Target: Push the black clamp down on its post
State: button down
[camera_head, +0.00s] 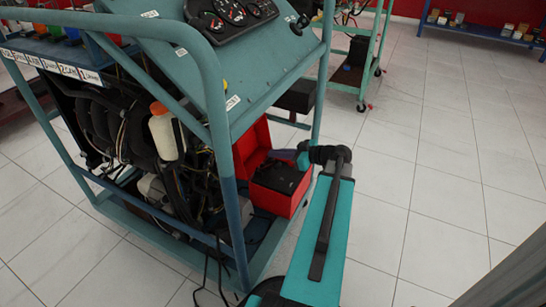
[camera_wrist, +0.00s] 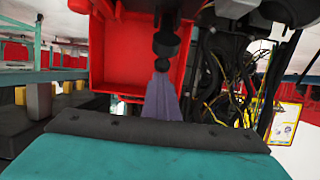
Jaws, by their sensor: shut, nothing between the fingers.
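The black clamp (camera_wrist: 166,42) shows in the wrist view at upper middle, against the inside of a red box (camera_wrist: 117,62). My gripper (camera_wrist: 162,72) is shut and empty, and its grey-purple fingers point at the clamp's rounded end. The tips overlap that end in the picture; I cannot tell whether they touch it. In the head view my gripper (camera_head: 278,155) is over the red box (camera_head: 262,197), above a black battery (camera_head: 284,177). The clamp cannot be made out there, and the post is not clearly seen in either view.
The teal frame (camera_head: 228,190) of the engine trainer stands close to the left of my arm. Hoses and wires (camera_wrist: 222,75) lie right of the red box in the wrist view. Tiled floor (camera_head: 440,190) is clear to the right. Another teal stand (camera_head: 358,60) is behind.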

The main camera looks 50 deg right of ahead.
jog(key=s+f+b, duration=0.2)
jog(key=b, duration=0.1)
jog(key=s+d+f+b, duration=0.1)
jog(key=s+f+b, duration=0.2)
jog(key=shift+d+f, duration=0.15)
jog(key=shift+f, duration=0.15)
jog(key=shift+s+d+f+b, duration=0.1)
jog(key=shift+s+f+b, duration=0.3)
jog(key=shift+f+b, duration=0.3)
jog(key=shift+s+d+f+b, duration=0.1)
jog(key=shift+s+f+b, duration=0.3)
jog(key=shift+f, duration=0.4)
jog(key=shift+t, duration=0.3)
jog(key=r, duration=0.4)
jog(key=r+p, duration=0.1)
jog(key=r, duration=0.1)
jog(key=shift+w, duration=0.25)
jog(key=s+d+f+p, duration=0.2)
jog(key=s+f+p, duration=0.1)
jog(key=s, duration=0.6)
jog(key=shift+f, duration=0.2)
